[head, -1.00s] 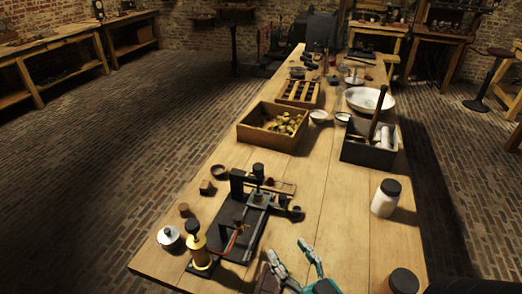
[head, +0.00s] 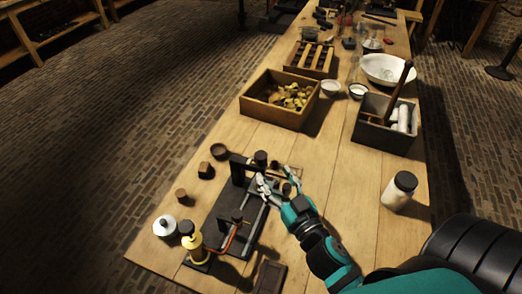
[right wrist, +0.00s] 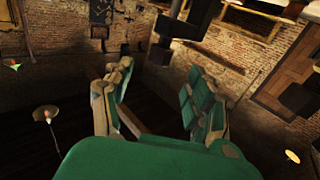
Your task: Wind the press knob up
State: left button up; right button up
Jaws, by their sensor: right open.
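The press (head: 243,168) stands on a black base (head: 226,220) near the front left of the bench. A dark round knob (head: 261,157) shows at the top of it. My right gripper (head: 277,180) is open, its fingertips just in front of and below the knob, with nothing seen between them. It covers part of the press, and I cannot tell whether it touches. In the right wrist view my two fingers (right wrist: 158,95) are spread apart, and a dark part (right wrist: 187,22), probably of the press, shows beyond them. My left gripper is not in view.
A wooden box of brass pieces (head: 279,101), a dark box with a mallet (head: 386,124) and a white jar (head: 399,190) stand around. The mid-bench is fairly clear.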

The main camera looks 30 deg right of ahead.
aim_at(264, 161)
jog(key=w+p, duration=0.1)
jog(key=w, duration=0.6)
jog(key=shift+w+d+p, duration=0.1)
jog(key=shift+w+p, duration=0.15)
jog(key=shift+p, duration=0.05)
jog(key=shift+w, duration=0.4)
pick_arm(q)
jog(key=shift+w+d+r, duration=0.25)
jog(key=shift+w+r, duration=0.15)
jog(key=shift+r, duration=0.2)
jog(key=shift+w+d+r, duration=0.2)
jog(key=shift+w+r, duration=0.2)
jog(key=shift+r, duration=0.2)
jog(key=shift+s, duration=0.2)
